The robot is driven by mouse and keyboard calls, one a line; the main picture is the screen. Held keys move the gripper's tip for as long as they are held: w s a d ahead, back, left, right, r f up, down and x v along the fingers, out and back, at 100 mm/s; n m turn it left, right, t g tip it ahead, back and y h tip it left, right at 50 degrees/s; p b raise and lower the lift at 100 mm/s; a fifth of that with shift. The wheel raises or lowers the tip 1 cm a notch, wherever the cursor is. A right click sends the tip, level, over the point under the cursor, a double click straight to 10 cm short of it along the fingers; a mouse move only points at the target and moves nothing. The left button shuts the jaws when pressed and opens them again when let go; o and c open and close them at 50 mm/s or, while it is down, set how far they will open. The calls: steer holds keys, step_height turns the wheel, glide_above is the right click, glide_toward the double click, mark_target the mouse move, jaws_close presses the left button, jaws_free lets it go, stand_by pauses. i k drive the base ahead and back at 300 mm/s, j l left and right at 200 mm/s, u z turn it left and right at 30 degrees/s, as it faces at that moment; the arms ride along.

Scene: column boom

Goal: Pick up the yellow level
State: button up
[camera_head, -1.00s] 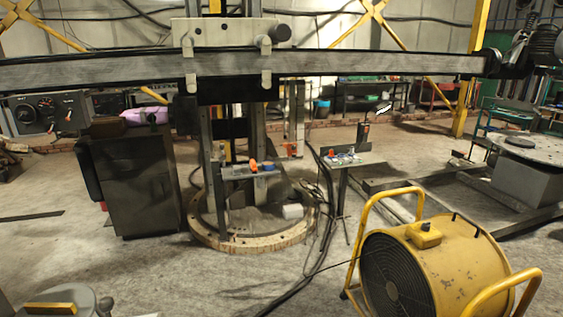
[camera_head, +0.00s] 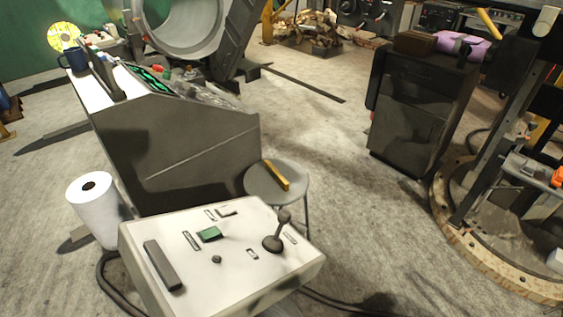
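The yellow level (camera_head: 277,175) is a short yellow bar lying flat on the round grey top of a stool (camera_head: 262,192). The stool stands between the dark console and the white control box. The level lies slantwise across the seat, and nothing covers it. My gripper is not in view, so its state does not show.
A white control box (camera_head: 178,262) with a joystick (camera_head: 275,235) fills the near foreground, partly in front of the stool. A dark console (camera_head: 190,150) stands behind it. A white paper roll (camera_head: 95,208) is at left. A dark cabinet (camera_head: 420,110) stands right; floor between is open.

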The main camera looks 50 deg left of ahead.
mark_target(282, 181)
steer(key=i+j+u, duration=0.1)
steer(key=i+u, duration=0.25)
steer(key=i, duration=0.2)
steer(key=i+u, duration=0.3)
steer(key=i, duration=0.2)
steer(key=i+l+u, duration=0.2)
steer(key=i+u, duration=0.15)
steer(key=i, duration=0.15)
steer(key=i+l+u, duration=0.35)
steer(key=i, duration=0.15)
steer(key=i+j+u, duration=0.1)
steer(key=i+u, duration=0.65)
steer(key=u, duration=0.2)
steer(key=i+l+u, duration=0.1)
steer(key=i+u, duration=0.35)
steer(key=i+l+u, duration=0.2)
steer(key=u, duration=0.25)
steer(key=l+u, duration=0.1)
steer(key=u, duration=3.05)
